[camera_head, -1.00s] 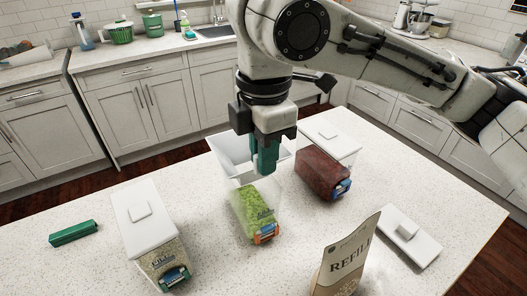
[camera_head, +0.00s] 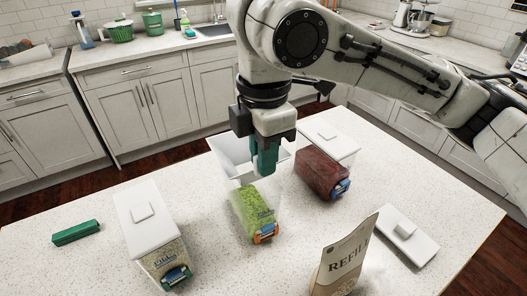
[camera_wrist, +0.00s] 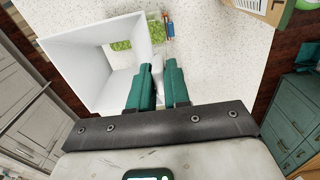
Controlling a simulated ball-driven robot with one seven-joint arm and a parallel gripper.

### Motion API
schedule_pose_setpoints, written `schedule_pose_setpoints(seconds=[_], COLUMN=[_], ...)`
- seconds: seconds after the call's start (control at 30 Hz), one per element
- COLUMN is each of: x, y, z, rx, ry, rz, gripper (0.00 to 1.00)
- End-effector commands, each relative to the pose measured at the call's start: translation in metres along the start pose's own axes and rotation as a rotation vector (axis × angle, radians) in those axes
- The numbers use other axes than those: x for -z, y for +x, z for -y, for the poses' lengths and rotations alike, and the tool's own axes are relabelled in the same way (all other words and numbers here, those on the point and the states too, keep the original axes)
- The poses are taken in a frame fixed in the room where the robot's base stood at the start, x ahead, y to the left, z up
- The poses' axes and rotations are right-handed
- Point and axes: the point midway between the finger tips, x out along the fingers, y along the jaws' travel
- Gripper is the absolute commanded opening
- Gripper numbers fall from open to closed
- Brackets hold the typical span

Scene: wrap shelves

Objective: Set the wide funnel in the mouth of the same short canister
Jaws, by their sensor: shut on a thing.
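The wide white square funnel (camera_head: 226,152) is at the middle of the counter, above the clear short canister (camera_head: 254,216) with green contents and an orange clip. My gripper (camera_head: 266,160) points down at the funnel's right side, its teal fingers shut on it. In the wrist view the funnel (camera_wrist: 72,62) opens toward the camera left of my gripper (camera_wrist: 158,72), and green contents show through its opening. The canister's front (camera_wrist: 168,26) shows just past it. The funnel's lower end is at the canister's top; I cannot tell whether it rests in the mouth.
A white-lidded canister with a blue clip (camera_head: 324,178) stands close on the right, another with a green clip (camera_head: 160,255) at front left. A refill bag (camera_head: 345,262) stands in front, a loose white lid (camera_head: 404,235) to its right. A green block (camera_head: 76,232) lies far left.

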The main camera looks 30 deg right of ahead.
Motion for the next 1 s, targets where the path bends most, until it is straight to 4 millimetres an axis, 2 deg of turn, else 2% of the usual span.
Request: schedule_pose_setpoints(seconds=[0.47,1.0], x=[0.0,0.0], y=[0.0,0.011], z=[0.0,0.0], rx=[0.0,0.0], ry=[0.0,-0.001], rz=[0.0,0.0], gripper=[0.0,0.0])
